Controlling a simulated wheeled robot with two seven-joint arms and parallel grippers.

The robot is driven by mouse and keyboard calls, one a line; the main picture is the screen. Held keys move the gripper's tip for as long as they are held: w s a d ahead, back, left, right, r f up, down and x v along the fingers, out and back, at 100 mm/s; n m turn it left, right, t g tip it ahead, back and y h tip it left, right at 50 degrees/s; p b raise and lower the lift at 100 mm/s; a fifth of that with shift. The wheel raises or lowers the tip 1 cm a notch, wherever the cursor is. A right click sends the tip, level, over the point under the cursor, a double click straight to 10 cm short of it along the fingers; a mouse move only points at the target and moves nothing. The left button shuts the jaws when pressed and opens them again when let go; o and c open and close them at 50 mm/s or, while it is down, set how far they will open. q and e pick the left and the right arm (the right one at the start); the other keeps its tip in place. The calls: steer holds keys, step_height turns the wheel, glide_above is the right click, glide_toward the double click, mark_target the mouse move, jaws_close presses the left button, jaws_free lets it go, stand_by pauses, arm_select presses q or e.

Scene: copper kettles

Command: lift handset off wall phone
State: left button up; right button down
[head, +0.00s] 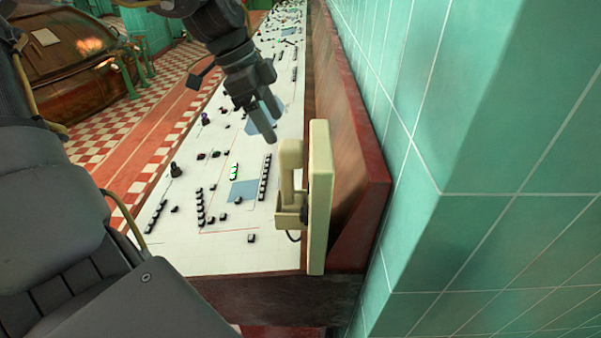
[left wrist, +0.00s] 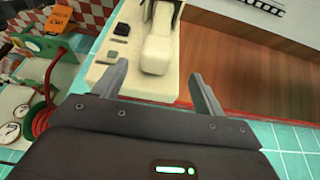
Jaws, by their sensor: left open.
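The cream wall phone (head: 319,205) is seen nearly edge-on in the head view, at the near end of the console beside the tiled wall. Its cream handset (head: 290,170) sits upright on the phone's cradle. My left gripper (head: 271,127) is open and empty, just above and to the left of the handset in the head view. In the left wrist view the open fingers (left wrist: 158,82) frame the near end of the handset (left wrist: 158,50), with no visible contact. The phone body (left wrist: 106,70) lies behind it. My right gripper is not in view.
A white console (head: 220,225) with many black knobs and switches runs beneath my left gripper. A wooden panel (head: 343,150) and the green tiled wall (head: 470,130) close off the right. A copper kettle (head: 75,55) stands far left on a chequered floor. Gauges (left wrist: 12,118) show in the left wrist view.

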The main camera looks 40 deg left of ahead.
mark_target(280, 144)
arm_select(q)
steer(key=x, duration=0.1)
steer(key=p+x, duration=0.1)
steer(key=x, duration=0.3)
steer(key=shift+s+a+f, duration=0.1)
steer(key=shift+s+f, duration=0.15)
steer(key=shift+f, duration=0.05)
steer(key=shift+s+d+f+p, duration=0.15)
steer(key=shift+d+p, duration=0.15)
steer(key=shift+p, duration=0.25)
steer(key=p+x, duration=0.2)
steer(key=x, duration=0.2)
steer(key=shift+w+a, duration=0.1)
steer(key=shift+w, duration=0.1)
steer(key=shift+f, duration=0.25)
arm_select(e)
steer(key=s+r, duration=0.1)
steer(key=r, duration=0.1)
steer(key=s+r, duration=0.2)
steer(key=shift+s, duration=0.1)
